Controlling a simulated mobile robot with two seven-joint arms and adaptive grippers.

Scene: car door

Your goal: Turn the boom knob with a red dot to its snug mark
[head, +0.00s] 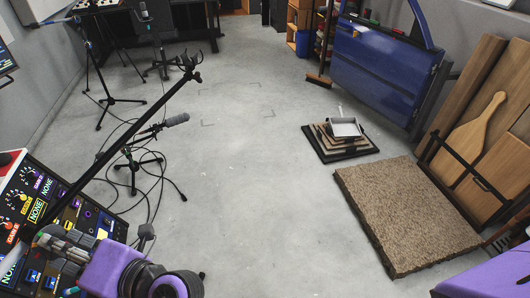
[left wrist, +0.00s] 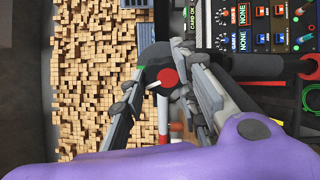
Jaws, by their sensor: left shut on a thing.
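The boom knob is dark, with a red dot (left wrist: 167,77) on its face, and shows between my left fingers in the left wrist view. A short pale mark lies at the dot's lower left; I cannot tell whether it is the snug mark. My left gripper (left wrist: 164,84) is shut on the knob, one finger on each side. In the head view my left gripper (head: 62,246) is at the lower left, at the lower end of the black boom pole (head: 130,132), and the knob cannot be made out there. My right gripper is out of view.
A panel of coloured knobs and switches (head: 22,205) stands close beside my left gripper. A microphone (head: 175,120) on a stand and loose cables are near the boom. A blue car door (head: 385,75) and a brown textured mat (head: 405,215) are at the right. The middle floor is clear.

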